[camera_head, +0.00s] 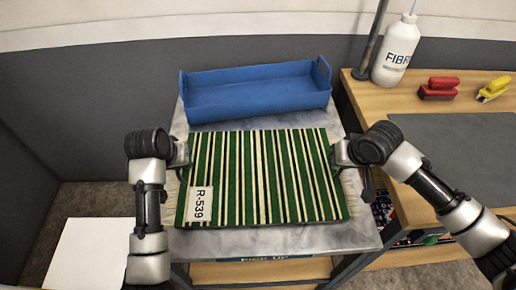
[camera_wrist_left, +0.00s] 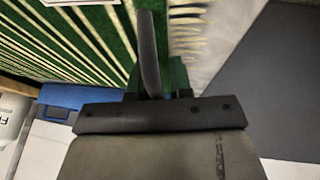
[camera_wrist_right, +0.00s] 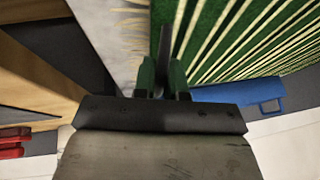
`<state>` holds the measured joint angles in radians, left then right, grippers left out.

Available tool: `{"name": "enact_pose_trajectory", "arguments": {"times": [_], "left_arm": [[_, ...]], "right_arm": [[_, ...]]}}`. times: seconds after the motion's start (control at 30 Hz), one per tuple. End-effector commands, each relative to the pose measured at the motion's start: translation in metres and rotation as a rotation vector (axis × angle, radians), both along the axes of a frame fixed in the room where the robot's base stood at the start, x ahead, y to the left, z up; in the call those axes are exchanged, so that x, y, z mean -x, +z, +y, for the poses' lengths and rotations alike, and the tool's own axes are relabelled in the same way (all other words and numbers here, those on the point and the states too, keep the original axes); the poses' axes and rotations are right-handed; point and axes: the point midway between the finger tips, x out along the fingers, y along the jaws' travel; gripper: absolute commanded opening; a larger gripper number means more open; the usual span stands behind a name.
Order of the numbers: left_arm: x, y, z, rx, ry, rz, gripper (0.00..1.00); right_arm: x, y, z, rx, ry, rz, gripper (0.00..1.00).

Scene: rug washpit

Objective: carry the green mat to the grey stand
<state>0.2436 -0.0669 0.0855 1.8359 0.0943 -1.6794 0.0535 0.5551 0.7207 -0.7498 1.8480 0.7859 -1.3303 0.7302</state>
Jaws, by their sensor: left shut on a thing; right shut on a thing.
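The green mat (camera_head: 265,178) has cream and black stripes and a white label reading R-539. It lies over the grey-topped table in the head view, and I cannot tell whether it is raised off it. My left gripper (camera_head: 183,158) is shut on the mat's left edge. My right gripper (camera_head: 337,157) is shut on its right edge. The mat also shows in the left wrist view (camera_wrist_left: 60,40) and in the right wrist view (camera_wrist_right: 250,40), beside the fingers. I cannot identify a grey stand apart from this grey-topped table (camera_head: 300,240).
A blue tray (camera_head: 258,103) stands behind the mat on the table. A wooden bench (camera_head: 430,215) at the right holds a white bottle (camera_head: 396,50), a red-handled item (camera_head: 439,88), a yellow one (camera_head: 494,89) and a dark grey pad (camera_head: 460,150). A white panel (camera_head: 85,255) lies at lower left.

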Motion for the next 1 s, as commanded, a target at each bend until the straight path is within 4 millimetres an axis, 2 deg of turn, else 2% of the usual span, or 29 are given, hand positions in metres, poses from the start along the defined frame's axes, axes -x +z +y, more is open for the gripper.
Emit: {"name": "enact_pose_trajectory", "arguments": {"times": [0.07, 0.1, 0.27, 0.57, 1.0], "left_arm": [[-0.001, -0.007, -0.006, 0.014, -0.009, -0.005, 0.00], [-0.001, -0.005, -0.006, 0.014, -0.009, -0.005, 0.23], [-0.001, -0.004, -0.005, 0.011, -0.006, -0.003, 0.46], [0.001, -0.002, -0.002, 0.006, -0.003, -0.003, 0.46], [0.025, 0.056, 0.008, 0.007, -0.005, -0.004, 0.46]], "right_arm": [[0.003, -0.009, 0.007, -0.013, 0.014, 0.002, 0.00], [0.003, -0.007, 0.007, -0.012, 0.015, 0.003, 0.15], [0.002, -0.006, 0.005, -0.009, 0.010, 0.003, 0.37], [0.001, -0.005, 0.002, -0.004, 0.004, 0.001, 0.37], [0.000, -0.005, 0.001, -0.001, 0.002, 0.001, 0.37]]}}
